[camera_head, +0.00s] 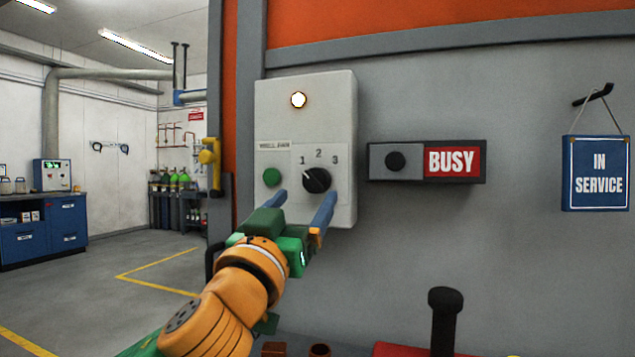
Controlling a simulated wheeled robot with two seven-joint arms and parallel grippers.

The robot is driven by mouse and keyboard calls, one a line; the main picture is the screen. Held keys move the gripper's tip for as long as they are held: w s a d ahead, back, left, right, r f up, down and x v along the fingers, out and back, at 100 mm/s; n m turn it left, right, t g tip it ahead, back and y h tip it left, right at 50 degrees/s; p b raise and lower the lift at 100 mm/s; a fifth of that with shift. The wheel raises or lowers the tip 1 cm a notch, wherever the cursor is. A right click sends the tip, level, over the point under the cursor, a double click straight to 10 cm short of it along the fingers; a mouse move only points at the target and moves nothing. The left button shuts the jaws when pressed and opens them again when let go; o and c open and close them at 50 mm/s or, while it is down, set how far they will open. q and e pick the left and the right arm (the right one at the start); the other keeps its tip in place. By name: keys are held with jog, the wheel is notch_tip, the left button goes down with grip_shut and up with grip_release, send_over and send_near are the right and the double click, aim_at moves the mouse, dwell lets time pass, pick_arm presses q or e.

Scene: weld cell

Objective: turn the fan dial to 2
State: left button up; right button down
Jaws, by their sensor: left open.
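The fan dial (316,180) is a round black knob on a pale control box (340,110) on the grey wall. The numbers 1, 2 and 3 are printed above it. Its white mark points to the upper left, toward 1. My left gripper (307,194) is open in front of the box, just below the dial. Its blue fingers are spread, one to the lower left and one to the lower right of the dial. Whether they touch anything is unclear. My right gripper is out of view.
A green button (272,177) sits left of the dial, close to the left finger. A lit lamp (298,100) is above. A BUSY switch box (427,161) and an IN SERVICE sign (596,173) are to the right. A black handle (445,315) stands below.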

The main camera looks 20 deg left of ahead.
aim_at(312, 186)
pick_arm(q)
jog(key=p+x, duration=0.1)
jog(key=x, duration=0.3)
jog(key=shift+s+r+p, duration=0.1)
jog(key=shift+r+p, duration=0.25)
jog(key=shift+p, duration=0.05)
jog(key=shift+w+f, duration=0.15)
jog(key=shift+w, duration=0.25)
jog(key=shift+s, duration=0.15)
jog(key=shift+c, duration=1.2)
grip_shut()
